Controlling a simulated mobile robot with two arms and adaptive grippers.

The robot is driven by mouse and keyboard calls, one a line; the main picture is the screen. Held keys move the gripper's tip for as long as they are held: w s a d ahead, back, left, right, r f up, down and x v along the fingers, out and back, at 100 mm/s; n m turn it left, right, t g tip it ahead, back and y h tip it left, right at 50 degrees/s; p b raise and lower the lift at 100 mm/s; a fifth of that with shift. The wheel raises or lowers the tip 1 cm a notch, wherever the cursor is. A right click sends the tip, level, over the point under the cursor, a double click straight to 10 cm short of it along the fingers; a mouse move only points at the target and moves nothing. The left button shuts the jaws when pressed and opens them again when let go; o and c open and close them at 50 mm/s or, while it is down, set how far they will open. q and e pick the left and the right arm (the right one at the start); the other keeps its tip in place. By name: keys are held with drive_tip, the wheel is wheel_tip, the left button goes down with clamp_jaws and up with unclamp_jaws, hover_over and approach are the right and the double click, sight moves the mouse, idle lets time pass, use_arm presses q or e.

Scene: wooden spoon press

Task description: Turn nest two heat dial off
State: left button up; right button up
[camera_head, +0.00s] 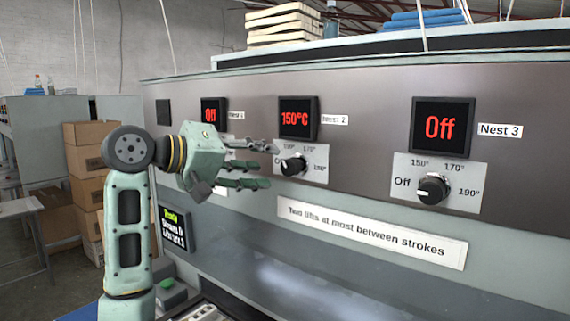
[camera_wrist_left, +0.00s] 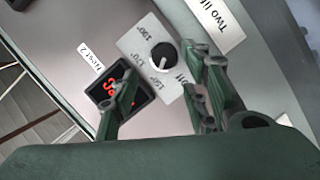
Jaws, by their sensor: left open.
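The nest two heat dial (camera_head: 293,165) is a black knob on a pale scale plate (camera_head: 314,154) in the middle of the panel. The display above it (camera_head: 298,118) reads 150°C in red, beside a Nest 2 label (camera_head: 334,120). My left gripper (camera_head: 266,165) is open and empty, just left of the dial, its fingers pointing at it. In the left wrist view the dial (camera_wrist_left: 162,57) shows beyond the open fingers (camera_wrist_left: 165,95), and I see no contact. My right gripper is not in view.
The Nest 3 display (camera_head: 443,127) reads Off above its own dial (camera_head: 433,188). A sign strip (camera_head: 370,232) runs below the dials. Cardboard boxes (camera_head: 88,160) stand at left.

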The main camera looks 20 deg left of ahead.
sight(286, 164)
use_arm(q)
drive_tip(key=p+x, duration=0.2)
drive_tip(key=x, duration=0.3)
drive_tip(key=shift+w+d, duration=0.25)
drive_tip(key=shift+w, duration=0.1)
drive_tip(key=shift+w+d+f, duration=0.3)
drive_tip(key=shift+w, duration=0.15)
drive_tip(key=c, duration=1)
drive_tip(key=shift+r, duration=0.1)
